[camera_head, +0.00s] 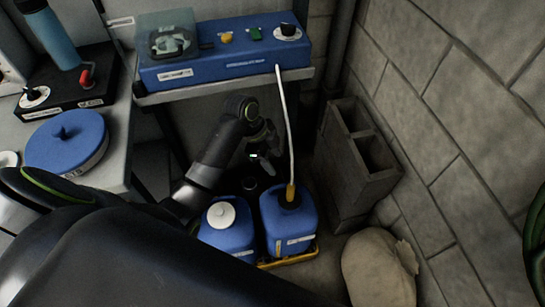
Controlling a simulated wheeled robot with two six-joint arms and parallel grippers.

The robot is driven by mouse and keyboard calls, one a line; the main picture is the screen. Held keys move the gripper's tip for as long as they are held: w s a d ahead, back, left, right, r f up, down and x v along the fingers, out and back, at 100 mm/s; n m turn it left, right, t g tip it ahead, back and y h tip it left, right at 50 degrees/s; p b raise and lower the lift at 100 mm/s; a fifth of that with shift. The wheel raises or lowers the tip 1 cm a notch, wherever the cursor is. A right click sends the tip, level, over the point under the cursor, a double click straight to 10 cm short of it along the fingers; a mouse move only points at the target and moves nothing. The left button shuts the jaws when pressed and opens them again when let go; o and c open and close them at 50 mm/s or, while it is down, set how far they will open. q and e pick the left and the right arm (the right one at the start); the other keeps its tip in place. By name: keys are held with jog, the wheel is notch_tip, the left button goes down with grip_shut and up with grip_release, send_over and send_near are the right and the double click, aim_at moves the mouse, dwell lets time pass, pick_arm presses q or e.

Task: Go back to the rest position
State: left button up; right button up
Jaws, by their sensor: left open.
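My left arm (212,165) reaches in from the left over the low corner of the pit. My left gripper (266,150) is open and hangs above and behind the two blue canisters, apart from them. It is dark and small in the picture, and I see nothing held in it. My right gripper is not in view.
A blue canister with a white cap (221,214) and another blue canister (287,222) stand in a yellow-edged tray (290,259). A white hose (287,130) rises from the second canister to the blue pump box (235,62) on a shelf. Concrete blocks (350,165) and a sack (378,268) lie right. A blue round lidded tub (68,145) sits left.

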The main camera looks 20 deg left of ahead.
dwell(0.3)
pick_arm(q)
jog(key=s+a+f+n+t+y, duration=0.1)
jog(key=s+a+f+n+y, duration=0.2)
jog(key=s, duration=0.4)
jog(key=s+a+n+t, duration=0.1)
jog(key=s+a+n, duration=0.2)
jog(key=s+n, duration=0.4)
jog(key=s+a+r+n+y, duration=0.2)
jog(key=s+n, duration=0.1)
jog(key=s, duration=0.3)
jog(key=s+a+r+n+y, duration=0.1)
jog(key=s+a+r+n, duration=0.15)
jog(key=s, duration=0.35)
notch_tip(320, 180, down, 22)
jog(key=a+n+p, duration=0.1)
jog(key=a+p, duration=0.1)
jog(key=s+d+f+g+p, duration=0.1)
jog(key=s+f+p, duration=0.1)
jog(key=s+f, duration=1.1)
jog(key=s, duration=0.2)
jog(key=shift+s+d+f+g, duration=0.3)
jog(key=shift+s+d+f, duration=0.1)
